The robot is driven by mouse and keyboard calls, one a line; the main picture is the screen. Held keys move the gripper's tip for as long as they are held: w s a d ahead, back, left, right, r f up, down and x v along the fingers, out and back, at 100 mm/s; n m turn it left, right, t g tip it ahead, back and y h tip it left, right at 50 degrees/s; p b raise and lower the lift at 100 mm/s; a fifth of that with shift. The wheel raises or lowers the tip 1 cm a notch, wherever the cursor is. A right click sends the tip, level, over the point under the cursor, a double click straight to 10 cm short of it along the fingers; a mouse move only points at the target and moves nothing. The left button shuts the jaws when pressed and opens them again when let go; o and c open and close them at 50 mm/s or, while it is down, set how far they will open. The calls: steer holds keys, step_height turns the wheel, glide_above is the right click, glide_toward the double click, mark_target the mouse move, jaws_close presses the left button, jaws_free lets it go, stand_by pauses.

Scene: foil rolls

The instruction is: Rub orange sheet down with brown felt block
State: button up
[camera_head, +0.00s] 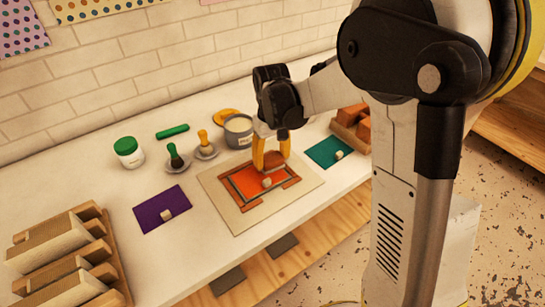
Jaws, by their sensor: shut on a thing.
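The orange sheet (246,184) lies flat inside a brown frame on a pale board (228,208) in the middle of the counter. My gripper (271,162) points down over the far part of the sheet, with yellow fingers. It is shut on the brown felt block (273,166), which is partly hidden by the fingers. The block is at or just above the sheet; I cannot tell whether it touches. A small pale cube (267,183) sits on the sheet just in front of the gripper.
A purple sheet (150,210) and a teal sheet (322,152), each with a small cube, flank the board. A wooden rack (112,262) is at front left.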

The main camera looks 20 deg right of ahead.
steer(key=shift+w+a, duration=0.25)
steer(key=shift+w, duration=0.55)
steer(key=shift+w+a+r+p, duration=0.1)
steer(key=shift+w+r+p, duration=0.2)
steer(key=shift+p, duration=0.1)
steer(key=r, duration=0.1)
steer(key=s+r+p, duration=0.1)
steer(key=r, duration=0.1)
steer(key=shift+w+r+p, duration=0.2)
steer(key=shift+r+p, duration=0.4)
steer(key=shift+s+r+p, duration=0.1)
steer(key=shift+r+p, duration=1.05)
steer(key=shift+r, duration=0.55)
